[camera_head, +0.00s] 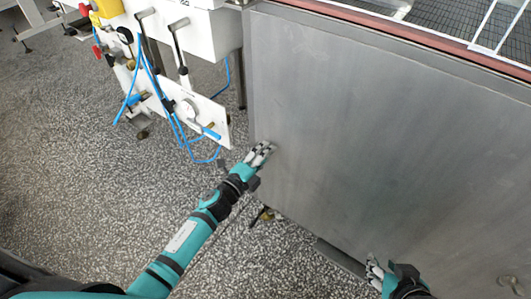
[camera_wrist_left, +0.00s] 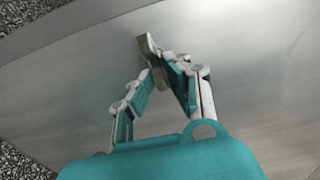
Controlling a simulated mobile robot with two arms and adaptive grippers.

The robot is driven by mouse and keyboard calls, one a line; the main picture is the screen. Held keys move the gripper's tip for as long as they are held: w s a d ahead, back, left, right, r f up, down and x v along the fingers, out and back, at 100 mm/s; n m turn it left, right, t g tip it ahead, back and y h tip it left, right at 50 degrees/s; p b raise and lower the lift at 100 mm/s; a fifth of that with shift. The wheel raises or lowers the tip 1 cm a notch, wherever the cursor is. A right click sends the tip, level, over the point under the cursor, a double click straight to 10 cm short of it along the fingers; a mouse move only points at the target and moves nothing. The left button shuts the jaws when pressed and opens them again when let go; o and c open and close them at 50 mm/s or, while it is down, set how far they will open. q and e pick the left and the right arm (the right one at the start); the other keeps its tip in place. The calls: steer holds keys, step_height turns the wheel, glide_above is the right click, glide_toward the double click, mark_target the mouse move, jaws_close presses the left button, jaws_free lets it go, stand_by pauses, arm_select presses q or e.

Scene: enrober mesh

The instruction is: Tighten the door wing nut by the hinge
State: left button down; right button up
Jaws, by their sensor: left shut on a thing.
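The grey metal door (camera_head: 390,140) fills the right of the head view. My left gripper (camera_head: 264,149) is at the door's left edge, about midway down. In the left wrist view my left gripper (camera_wrist_left: 158,62) is shut on a small dull metal wing nut (camera_wrist_left: 149,46) against the door face. The fingers hide part of the nut, and in the head view they cover it. A second wing nut (camera_head: 514,285) shows at the lower right corner of the door. My right gripper (camera_head: 374,267) is low in front of the door; its finger opening is unclear. No hinge can be made out.
A white machine panel (camera_head: 200,105) with blue hoses (camera_head: 172,112), levers and a yellow box (camera_head: 108,8) stands left of the door. A mesh belt (camera_head: 440,15) lies above the door's top edge. The speckled floor (camera_head: 90,190) at left is clear.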

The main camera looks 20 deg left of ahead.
arm_select(q)
steer(key=shift+s+d+f, duration=0.15)
steer(key=shift+f, duration=0.15)
steer(key=c, duration=1.5)
jaws_free()
steer(key=shift+o, duration=0.7)
steer(key=shift+r, duration=0.15)
steer(key=v, duration=1.2)
